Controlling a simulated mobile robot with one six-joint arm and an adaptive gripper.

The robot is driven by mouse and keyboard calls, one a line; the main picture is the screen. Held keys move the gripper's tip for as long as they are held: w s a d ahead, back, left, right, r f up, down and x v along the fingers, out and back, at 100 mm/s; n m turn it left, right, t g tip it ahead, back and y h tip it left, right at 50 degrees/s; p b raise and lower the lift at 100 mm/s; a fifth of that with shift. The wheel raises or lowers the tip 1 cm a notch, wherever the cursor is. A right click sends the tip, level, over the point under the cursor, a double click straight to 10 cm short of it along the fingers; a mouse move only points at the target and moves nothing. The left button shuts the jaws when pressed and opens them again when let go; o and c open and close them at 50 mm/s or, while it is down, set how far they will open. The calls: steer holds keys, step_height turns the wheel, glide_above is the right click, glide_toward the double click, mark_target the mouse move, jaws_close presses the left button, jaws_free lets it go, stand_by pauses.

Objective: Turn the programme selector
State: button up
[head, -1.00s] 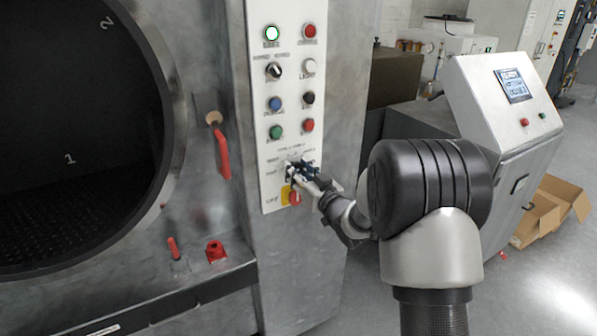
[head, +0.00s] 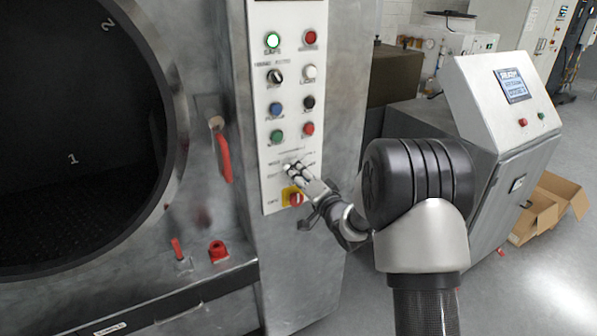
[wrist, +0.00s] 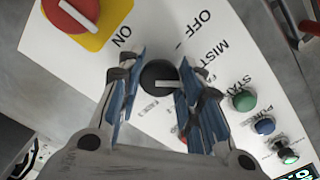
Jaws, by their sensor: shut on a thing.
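The programme selector (wrist: 158,75) is a round black knob on the white panel, seen in the wrist view between the two blue-lined fingers of my gripper (wrist: 160,62). My gripper is shut on it, one finger on each side. A pale pointer mark shows near the knob's lower edge. Printed words, including ON, OFF and MIST, surround it. In the head view my gripper (head: 296,172) is at the lower part of the control panel (head: 291,90) and covers the knob. The selector's exact setting cannot be told.
A red switch on a yellow plate (head: 293,198) sits just below my gripper and shows close by in the wrist view (wrist: 85,12). Several buttons and a black selector (head: 275,76) are above. A red door handle (head: 223,158) stands out at left.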

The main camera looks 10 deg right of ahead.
steer(key=m+p, duration=0.2)
steer(key=m, duration=0.4)
steer(key=shift+r+m, duration=0.1)
steer(key=shift+m, duration=0.2)
steer(key=m+p, duration=0.2)
steer(key=m, duration=0.3)
steer(key=shift+p, duration=0.3)
steer(key=shift+m, duration=0.3)
steer(key=o, duration=1)
steer(key=v, duration=1.2)
